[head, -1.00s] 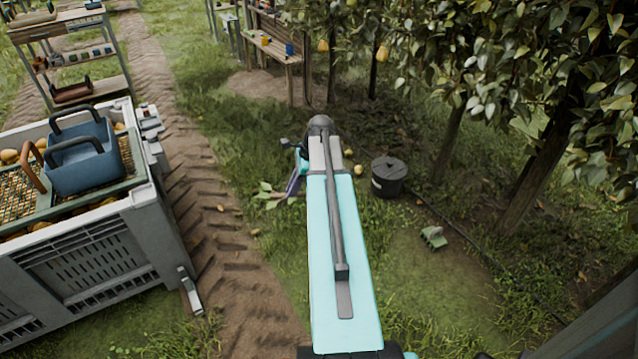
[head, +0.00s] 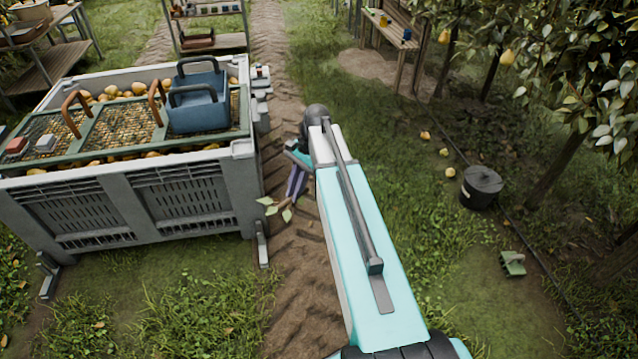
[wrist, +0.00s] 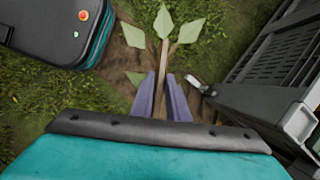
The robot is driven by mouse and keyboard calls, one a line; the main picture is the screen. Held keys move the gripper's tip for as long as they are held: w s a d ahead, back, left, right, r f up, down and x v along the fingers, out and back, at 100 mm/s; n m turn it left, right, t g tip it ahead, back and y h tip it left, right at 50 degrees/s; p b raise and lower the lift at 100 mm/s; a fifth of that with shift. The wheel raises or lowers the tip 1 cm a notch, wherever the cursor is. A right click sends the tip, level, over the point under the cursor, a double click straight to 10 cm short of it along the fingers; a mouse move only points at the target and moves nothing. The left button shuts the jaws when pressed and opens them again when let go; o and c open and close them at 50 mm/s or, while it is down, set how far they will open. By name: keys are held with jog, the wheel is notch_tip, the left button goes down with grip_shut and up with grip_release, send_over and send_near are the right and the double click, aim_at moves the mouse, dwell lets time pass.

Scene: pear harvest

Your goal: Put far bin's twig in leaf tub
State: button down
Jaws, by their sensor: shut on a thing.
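My gripper (wrist: 163,88) is shut on a leafy twig (wrist: 164,48), whose brown stem runs between the two purple fingers. Several pale green leaves spread from the stem's far end, clear of the fingers. In the head view my gripper (head: 293,192) points downward, partly hidden by my arm, with the twig (head: 276,206) held over the dirt track just right of a large grey bin (head: 195,208). I cannot tell whether this is the far bin. No tub holding leaves can be made out.
The grey bin holds pears, mesh trays and a blue basket (head: 197,108). A bench (head: 395,40) and shelf (head: 212,42) stand behind. Trees fill the right.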

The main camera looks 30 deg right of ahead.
jog(key=a+n+g+h, duration=0.1)
jog(key=a+n, duration=0.4)
jog(key=a, duration=0.7)
jog(key=shift+s+r+g, duration=0.15)
jog(key=shift+s+g, duration=0.15)
jog(key=shift+s, duration=0.05)
